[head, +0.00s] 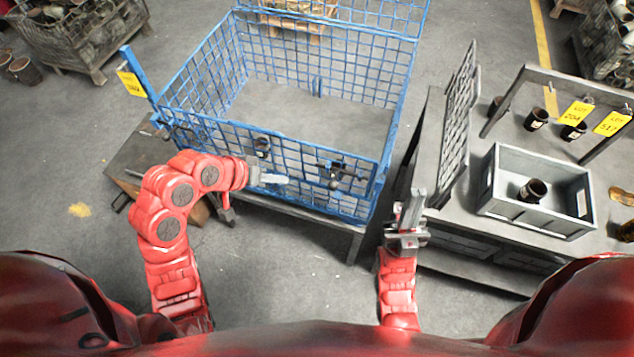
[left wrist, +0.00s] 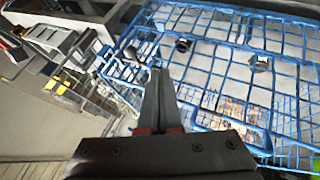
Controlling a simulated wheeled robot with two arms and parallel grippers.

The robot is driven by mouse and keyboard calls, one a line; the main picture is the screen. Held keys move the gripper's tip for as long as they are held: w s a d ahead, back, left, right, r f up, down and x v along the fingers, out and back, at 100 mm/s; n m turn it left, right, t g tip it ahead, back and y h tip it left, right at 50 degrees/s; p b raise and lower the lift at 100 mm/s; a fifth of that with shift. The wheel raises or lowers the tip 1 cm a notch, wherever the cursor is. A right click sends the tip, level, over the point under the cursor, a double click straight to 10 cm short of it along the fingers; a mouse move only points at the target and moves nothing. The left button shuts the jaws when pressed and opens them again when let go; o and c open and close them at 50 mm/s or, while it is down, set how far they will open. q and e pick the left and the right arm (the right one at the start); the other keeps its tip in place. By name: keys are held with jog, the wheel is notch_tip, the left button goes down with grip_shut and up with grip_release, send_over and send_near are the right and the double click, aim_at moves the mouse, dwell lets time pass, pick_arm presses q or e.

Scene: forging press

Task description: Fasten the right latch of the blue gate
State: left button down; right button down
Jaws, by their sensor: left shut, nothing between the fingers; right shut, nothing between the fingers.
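The blue gate (head: 296,163) is the mesh front panel of a blue wire cage. A dark metal latch (head: 336,173) sits on the right part of its upper edge; I cannot tell whether its bolt is engaged. My left gripper (head: 284,179) is shut and empty, in front of the gate, left of the right latch and apart from it. In the left wrist view its closed fingers (left wrist: 157,92) point toward blue mesh. My right gripper (head: 416,204) is shut and empty, right of the cage's front corner, pointing away from me.
The cage stands on a grey stand. A dark cylinder (head: 262,147) shows behind the gate's mesh. To the right, a grey table (head: 455,215) carries a grey crate (head: 540,222) and an upright dark mesh panel (head: 461,110). The floor in front of the cage is clear.

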pick_arm(q)
jog(key=shift+s+f, duration=0.1)
jog(key=shift+s, duration=0.1)
jog(key=w+d+f+p, duration=0.3)
jog(key=d+f, duration=0.3)
jog(key=d, duration=0.3)
jog(key=shift+d+f+p, duration=0.2)
jog(key=shift+f+p, duration=0.2)
jog(key=shift+p, duration=0.1)
